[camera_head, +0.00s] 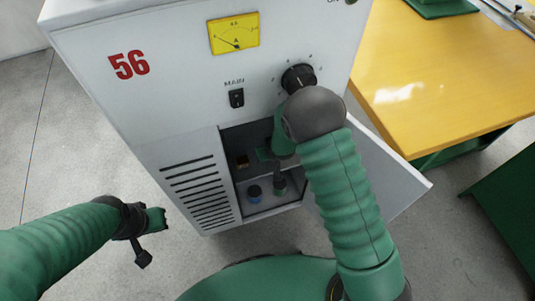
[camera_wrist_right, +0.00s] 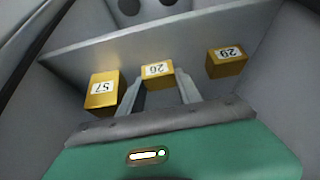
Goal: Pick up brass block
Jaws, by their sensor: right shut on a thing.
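Three brass blocks with white number labels stand in a row on a grey shelf in the right wrist view: the left block (camera_wrist_right: 102,91), labelled 57, the middle block (camera_wrist_right: 156,74), whose label seems to read 26, and the right block (camera_wrist_right: 226,62), labelled 29. My right gripper (camera_wrist_right: 160,92) is shut on the middle block, one finger at each side.
The white cabinet (camera_head: 180,105) is marked 56 and has a yellow meter, a knob and a MAIN switch. Its open door (camera_head: 395,185) stands to the right. A yellow table (camera_head: 445,70) is at right.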

